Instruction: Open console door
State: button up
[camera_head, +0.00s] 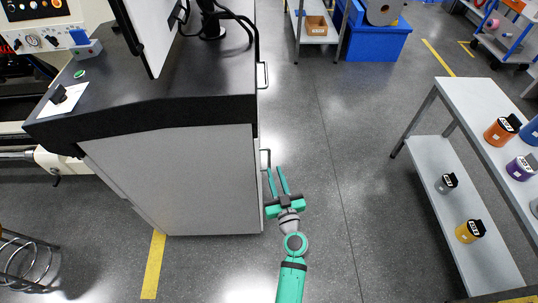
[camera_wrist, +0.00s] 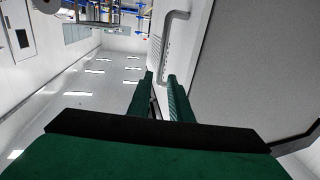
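The console (camera_head: 180,180) is a grey cabinet with a black top, at the left in the head view. Its right side carries two metal bar handles, an upper one (camera_head: 264,76) and a lower one (camera_head: 267,158). My gripper (camera_head: 274,169) is at that side, its green fingers apart and empty, with the tips close to the lower handle. In the wrist view a bar handle (camera_wrist: 166,40) stands ahead of my fingertips (camera_wrist: 160,78), on a pale panel. I cannot tell whether a finger touches it. The door seam is not clear, and the door face is hidden in the head view.
A grey two-level table (camera_head: 424,152) with several coloured jars stands at the right. The floor (camera_head: 330,150) between console and table is clear. A blue box (camera_head: 375,42) and a small shelf (camera_head: 317,37) stand at the back. A monitor (camera_head: 150,30) is on the console top.

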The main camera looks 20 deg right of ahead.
aim_at(269, 156)
jog(key=w, duration=0.9)
jog(key=shift+d, duration=0.2)
jog(key=shift+d, duration=0.2)
grip_shut()
